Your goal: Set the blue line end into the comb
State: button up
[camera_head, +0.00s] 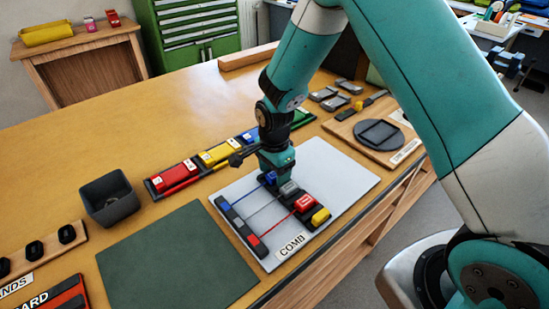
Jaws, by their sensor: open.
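The white comb board (345,178), labelled COMB, lies on the bench. A dark strip (240,228) with blue and red parts runs along its left side. A blue line runs from this strip to a blue end block (270,178). Grey (289,188), red (305,203) and yellow (320,216) blocks sit in a row beside it, on a dark base that is partly hidden. My gripper (277,172) points down, open, over the far end of this row, close to the blue block. Its fingertips are mostly hidden, so I cannot tell whether they touch the block.
Red, yellow, blue and green blocks stand in a row of trays (175,179) behind the board. A dark bin (109,199) and a green mat (178,262) lie to the left. A wooden board with a round grey plate (381,134) lies to the right. The bench's back left is clear.

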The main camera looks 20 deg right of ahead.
notch_tip(320, 180, up, 17)
jog(key=b, duration=0.3)
jog(key=s+a+r+n+y, duration=0.2)
jog(key=s+r+n, duration=0.1)
jog(key=s+n, duration=0.7)
jog(key=s+a+r+n+y, duration=0.2)
jog(key=s+r+n, duration=0.1)
jog(key=s+n, duration=0.8)
jog(key=s, duration=0.3)
jog(key=shift+s+a+n, duration=0.3)
jog(key=shift+s, duration=0.1)
